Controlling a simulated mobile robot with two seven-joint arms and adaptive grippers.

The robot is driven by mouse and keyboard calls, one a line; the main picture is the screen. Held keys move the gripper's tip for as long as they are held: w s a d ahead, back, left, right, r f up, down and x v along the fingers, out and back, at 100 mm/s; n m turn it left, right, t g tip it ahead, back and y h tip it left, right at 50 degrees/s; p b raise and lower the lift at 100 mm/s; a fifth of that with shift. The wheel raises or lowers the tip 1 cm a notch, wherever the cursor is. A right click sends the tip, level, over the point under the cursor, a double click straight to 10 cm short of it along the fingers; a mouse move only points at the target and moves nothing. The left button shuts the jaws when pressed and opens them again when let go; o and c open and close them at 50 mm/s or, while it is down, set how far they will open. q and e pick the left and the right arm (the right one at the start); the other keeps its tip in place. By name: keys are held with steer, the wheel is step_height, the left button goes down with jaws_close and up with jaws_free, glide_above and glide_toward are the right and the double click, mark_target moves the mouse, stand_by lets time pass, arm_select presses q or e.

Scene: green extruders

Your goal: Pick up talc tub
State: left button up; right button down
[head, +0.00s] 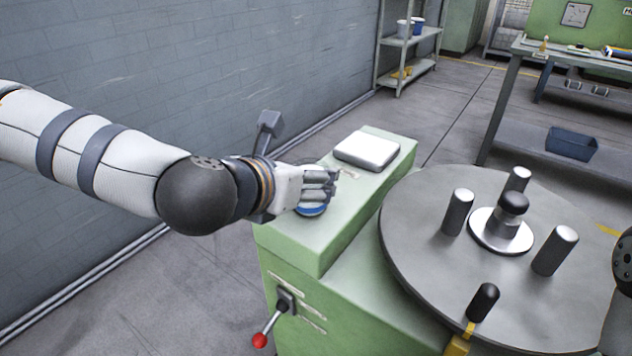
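A round thing with a blue band (312,211), likely the talc tub, sits at the left part of the green machine's top ledge. Most of it is hidden behind my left gripper (322,188). The gripper comes in from the left, with its grey fingers over and in front of the round thing. I cannot tell whether the fingers touch it or have closed on it. My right gripper is out of view; only a bit of my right arm shows at the right edge.
A white box (367,150) lies farther back on the green ledge (345,190). A large grey round table (420,240) with several upright pegs stands to the right. A red-knobbed lever (262,339) sticks out in front. A grey wall runs along the left.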

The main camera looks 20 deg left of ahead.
mark_target(317, 168)
arm_select(q)
steer(key=x, duration=0.7)
steer(key=shift+w+a+b, duration=0.2)
steer(key=shift+a+b, duration=0.05)
steer(key=shift+b, duration=0.15)
steer(key=shift+w+d, duration=0.1)
steer(key=shift+w, duration=0.3)
steer(key=c, duration=1.5)
